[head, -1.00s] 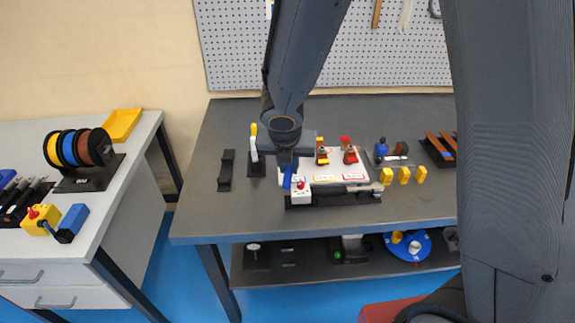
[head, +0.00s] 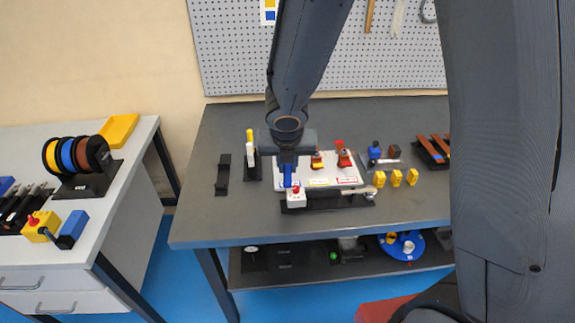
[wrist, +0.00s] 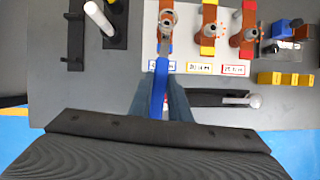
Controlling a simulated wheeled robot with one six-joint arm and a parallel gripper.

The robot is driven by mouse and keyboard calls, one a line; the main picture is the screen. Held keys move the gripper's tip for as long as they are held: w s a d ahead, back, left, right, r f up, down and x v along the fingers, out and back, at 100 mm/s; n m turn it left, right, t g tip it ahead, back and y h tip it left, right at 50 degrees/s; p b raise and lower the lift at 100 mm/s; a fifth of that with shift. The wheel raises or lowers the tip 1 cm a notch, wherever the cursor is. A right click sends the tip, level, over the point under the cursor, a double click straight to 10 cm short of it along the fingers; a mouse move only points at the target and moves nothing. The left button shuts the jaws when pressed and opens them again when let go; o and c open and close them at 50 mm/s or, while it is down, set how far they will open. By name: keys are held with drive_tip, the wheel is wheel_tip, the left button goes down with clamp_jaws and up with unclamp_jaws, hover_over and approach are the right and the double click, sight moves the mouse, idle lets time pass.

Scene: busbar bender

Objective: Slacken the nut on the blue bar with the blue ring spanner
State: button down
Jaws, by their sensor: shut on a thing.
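My gripper (wrist: 160,112) is shut on the blue ring spanner (wrist: 159,90), which points away from me over the front of the white board. In the head view the spanner (head: 288,176) hangs below my wrist, just behind the white box with a red button. In the wrist view the leftmost copper post, with a grey nut (wrist: 168,19) on top, stands straight ahead of the spanner, above the blue-framed label (wrist: 152,65). The spanner's far end reaches close to this post; I cannot tell whether its ring is around the nut. My arm hides this post in the head view.
Yellow-marked (wrist: 208,28) and red-marked (wrist: 245,35) posts stand to the right. A white-handled tool (wrist: 98,17) stands upright in a black holder at left. A dark bar with a pale end (wrist: 220,98) lies in front. Yellow blocks (head: 396,178) stand further right.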

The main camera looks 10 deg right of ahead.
drive_tip(key=shift+r+p, duration=1.5)
drive_tip(key=shift+p, duration=0.1)
